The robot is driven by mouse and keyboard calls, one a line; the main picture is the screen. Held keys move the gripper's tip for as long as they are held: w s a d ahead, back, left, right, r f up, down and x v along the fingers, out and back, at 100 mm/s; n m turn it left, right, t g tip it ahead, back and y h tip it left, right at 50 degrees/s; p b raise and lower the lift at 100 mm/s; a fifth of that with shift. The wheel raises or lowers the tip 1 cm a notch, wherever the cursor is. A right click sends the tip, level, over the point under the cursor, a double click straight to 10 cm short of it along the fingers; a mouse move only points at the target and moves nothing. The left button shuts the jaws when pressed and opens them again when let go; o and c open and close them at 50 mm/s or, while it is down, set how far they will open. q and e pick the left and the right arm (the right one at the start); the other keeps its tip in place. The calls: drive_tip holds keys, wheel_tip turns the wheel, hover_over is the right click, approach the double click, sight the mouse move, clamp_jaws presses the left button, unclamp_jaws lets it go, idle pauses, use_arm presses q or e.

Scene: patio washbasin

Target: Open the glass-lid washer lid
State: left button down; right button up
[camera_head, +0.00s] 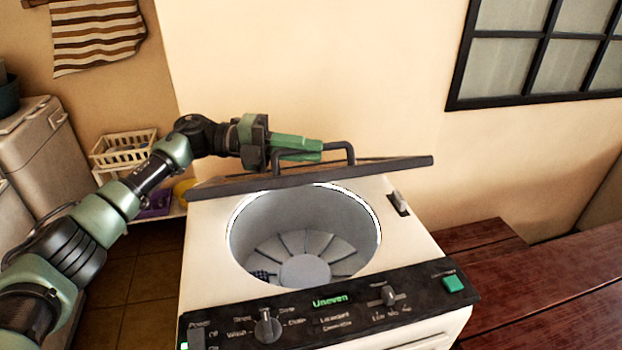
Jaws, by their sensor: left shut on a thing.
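The washer (408,232) stands in front of me, with its round drum (305,240) open to view. Its glass lid (400,164) is raised at the back of the opening and shows nearly edge-on as a dark bar. A dark handle (346,147) stands out from the lid. My left gripper (312,150) comes in from the left and is shut on the lid handle, at its left part. The exact finger contact is partly hidden. My right gripper is not in view.
The control panel (350,306) with knobs runs along the washer's front. A dark red wooden bench (540,282) stands at the right. A white basket (122,148) on a shelf and a grey cabinet (45,155) are at the left. A barred window (540,50) is behind.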

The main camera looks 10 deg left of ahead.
use_arm(q)
drive_tip(key=shift+w+a+r+n, duration=0.2)
drive_tip(key=shift+w+r, duration=0.2)
drive_tip(key=shift+r, duration=0.15)
drive_tip(key=shift+w+a+r+n, duration=0.1)
drive_tip(key=shift+w+a+r, duration=0.05)
drive_tip(key=shift+w+r, duration=0.3)
drive_tip(key=shift+s, duration=0.1)
drive_tip(key=c, duration=1.4)
unclamp_jaws()
drive_tip(key=a+b, duration=0.3)
drive_tip(key=a, duration=0.3)
drive_tip(key=shift+a, duration=0.4)
drive_tip(key=shift+a+r, duration=0.15)
drive_tip(key=shift+a, duration=0.35)
drive_tip(key=shift+c, duration=0.4)
